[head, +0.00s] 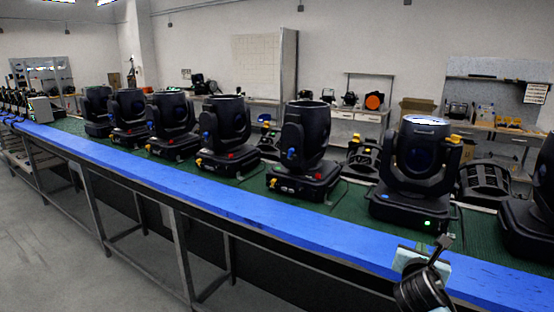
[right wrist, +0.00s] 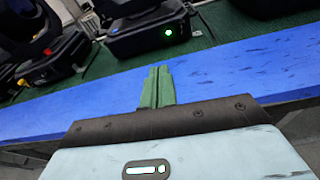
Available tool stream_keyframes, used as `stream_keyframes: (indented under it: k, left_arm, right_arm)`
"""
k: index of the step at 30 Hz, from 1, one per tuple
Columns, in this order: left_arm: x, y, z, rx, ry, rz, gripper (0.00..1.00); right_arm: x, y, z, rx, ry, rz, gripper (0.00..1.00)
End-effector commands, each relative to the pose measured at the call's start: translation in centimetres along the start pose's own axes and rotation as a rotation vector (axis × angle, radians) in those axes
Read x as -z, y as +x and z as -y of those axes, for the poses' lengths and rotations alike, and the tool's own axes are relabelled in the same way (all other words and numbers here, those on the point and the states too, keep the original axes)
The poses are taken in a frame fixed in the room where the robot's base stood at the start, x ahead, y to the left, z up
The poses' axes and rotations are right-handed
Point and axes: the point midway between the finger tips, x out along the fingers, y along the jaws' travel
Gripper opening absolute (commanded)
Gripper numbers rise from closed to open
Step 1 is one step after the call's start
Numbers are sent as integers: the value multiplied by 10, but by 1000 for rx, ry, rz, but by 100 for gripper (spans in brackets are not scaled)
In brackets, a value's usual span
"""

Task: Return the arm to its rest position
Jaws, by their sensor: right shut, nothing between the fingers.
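My right gripper (head: 442,243) is at the lower right of the head view, over the blue front edge of the long bench. In the right wrist view its green fingers (right wrist: 157,88) are together, with nothing between them. They point toward the bench and appear apart from the lights. The nearest black moving-head light (head: 420,160) stands just beyond, with a green lamp lit on its base; this base also shows in the right wrist view (right wrist: 150,35). My left gripper is not in view.
More black moving-head lights (head: 305,140) stand in a row on the green bench top (head: 340,205). The blue edge strip (head: 200,188) runs along the bench front. Grey floor (head: 60,240) lies clear at the lower left. Workbenches (head: 360,115) stand along the back wall.

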Motion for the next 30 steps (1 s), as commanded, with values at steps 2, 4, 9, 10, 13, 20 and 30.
stream_keyframes:
  k: [2,4,9,10,13,20,30]
  left_arm:
    - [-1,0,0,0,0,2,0]
    - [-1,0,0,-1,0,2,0]
    - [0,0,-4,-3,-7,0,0]
    - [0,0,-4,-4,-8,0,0]
    - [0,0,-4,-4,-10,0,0]
    - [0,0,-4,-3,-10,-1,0]
    - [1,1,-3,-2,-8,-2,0]
  right_arm:
    - [37,-7,-1,-32,94,-56,0]
    - [62,-14,-1,-58,190,-97,0]
    - [131,-40,1,-101,471,-228,0]
    - [145,-47,2,-105,532,-258,0]
    - [193,-73,7,-101,756,-365,0]
    - [287,-148,27,13,1314,-610,0]
    - [374,-272,72,428,2134,-841,0]
